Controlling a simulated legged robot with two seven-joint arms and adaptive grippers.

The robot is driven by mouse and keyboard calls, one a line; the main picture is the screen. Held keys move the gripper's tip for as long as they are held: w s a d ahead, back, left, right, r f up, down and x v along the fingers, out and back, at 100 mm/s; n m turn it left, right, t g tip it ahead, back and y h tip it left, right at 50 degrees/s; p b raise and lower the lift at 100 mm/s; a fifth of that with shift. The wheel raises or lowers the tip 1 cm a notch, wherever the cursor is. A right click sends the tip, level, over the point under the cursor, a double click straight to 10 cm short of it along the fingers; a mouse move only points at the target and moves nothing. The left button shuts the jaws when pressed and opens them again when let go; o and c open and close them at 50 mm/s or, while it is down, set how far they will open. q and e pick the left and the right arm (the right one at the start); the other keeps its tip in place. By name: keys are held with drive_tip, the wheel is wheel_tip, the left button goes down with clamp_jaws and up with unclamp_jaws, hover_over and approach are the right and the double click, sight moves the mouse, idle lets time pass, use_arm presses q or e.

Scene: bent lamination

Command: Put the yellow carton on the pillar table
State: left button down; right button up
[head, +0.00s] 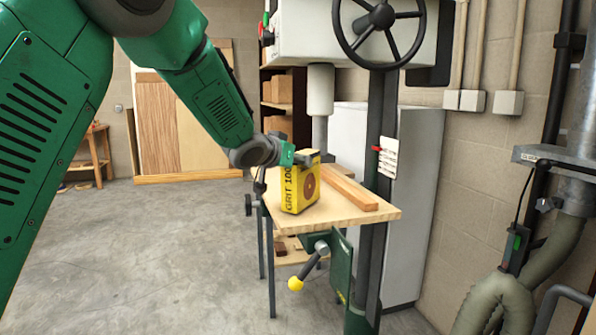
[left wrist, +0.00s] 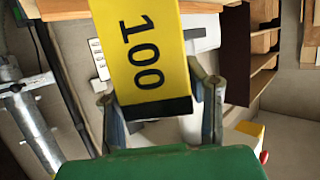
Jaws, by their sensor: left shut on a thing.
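The yellow carton (head: 299,190), marked GRIT 100, is upright at the left part of the wooden-topped pillar table (head: 345,215). Its base is at the tabletop, but I cannot tell whether it touches. My left gripper (head: 301,158) is shut on the carton's upper part. In the left wrist view, the carton (left wrist: 145,50) fills the space between the two fingers of my left gripper (left wrist: 158,100), with its black end towards the palm. My right gripper is not in view.
A wooden strip (head: 350,190) lies on the table to the carton's right. The machine's column (head: 378,140) and handwheel (head: 380,18) rise behind. A spindle (head: 320,92) hangs above the table. A clamp handle with a yellow knob (head: 295,284) sticks out below. The front right tabletop is clear.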

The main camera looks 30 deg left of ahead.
use_arm(q)
drive_tip(key=shift+f, duration=0.6)
drive_tip(key=shift+d, duration=0.2)
drive_tip(key=c, duration=0.9)
unclamp_jaws()
drive_tip(key=shift+d, duration=0.15)
drive_tip(key=shift+d+r, duration=0.1)
drive_tip(key=shift+d, duration=0.05)
